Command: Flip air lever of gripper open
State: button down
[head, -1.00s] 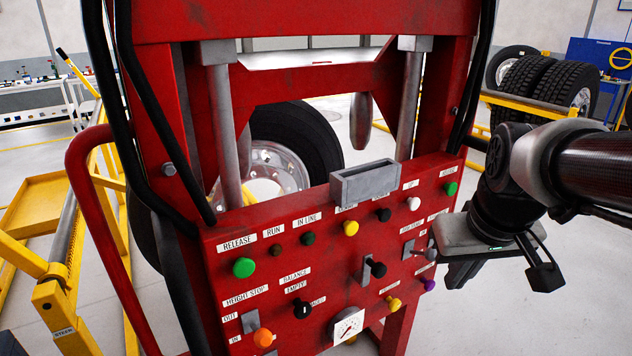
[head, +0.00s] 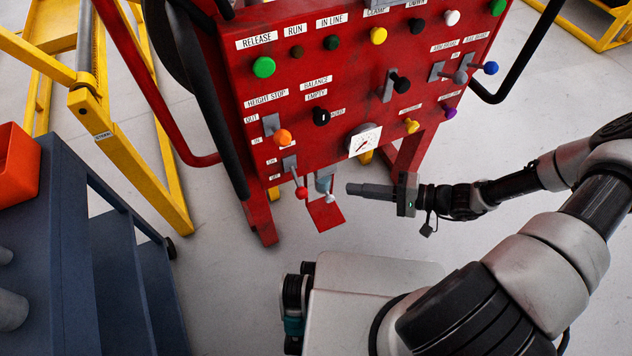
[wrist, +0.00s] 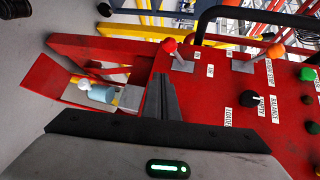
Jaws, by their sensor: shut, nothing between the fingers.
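The red panel (head: 220,85) carries several knobs and levers; I cannot read which label names the air lever. A lever with a red ball (head: 301,192) sits on a grey plate at the panel's lower left; it also shows in the wrist view (wrist: 170,46), sticking out. To its right, a grey cylinder fitting (head: 325,180) with a white-tipped lever hangs at the lower edge. My gripper (head: 349,188) is shut and empty, pointing left, just right of that fitting. In the wrist view its fingers (wrist: 162,82) point toward the red ball, apparently apart from it.
A lever with an orange ball (head: 282,137) is above the red one. A red bracket (head: 326,215) juts out below the fitting. A gauge (head: 364,142) is above my gripper. A blue cart (head: 85,235) and yellow frame (head: 85,100) stand at left.

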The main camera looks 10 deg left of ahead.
aim_at(298, 182)
jog(key=a+m+t, duration=0.1)
jog(key=w+a+f+m+t+y, duration=0.1)
jog(key=t, duration=0.1)
jog(key=shift+w, duration=0.25)
jog(key=shift+a, duration=0.15)
jog(key=b+x, duration=0.1)
jog(key=x, duration=0.8)
jog(key=shift+s+f+b, duration=0.1)
jog(key=shift+b, duration=0.25)
jog(key=shift+s+a+r+b, duration=0.1)
jog(key=shift+s+a+b, duration=0.05)
jog(key=shift+s, duration=0.75)
jog(key=shift+s+a+r+b, duration=0.1)
jog(key=shift+s+a+b, duration=0.1)
jog(key=shift+s, duration=0.7)
jog(key=shift+r+p, duration=0.2)
jog(key=shift+p, duration=0.2)
jog(key=shift+s+r+p, duration=0.1)
jog(key=shift+p, duration=0.6)
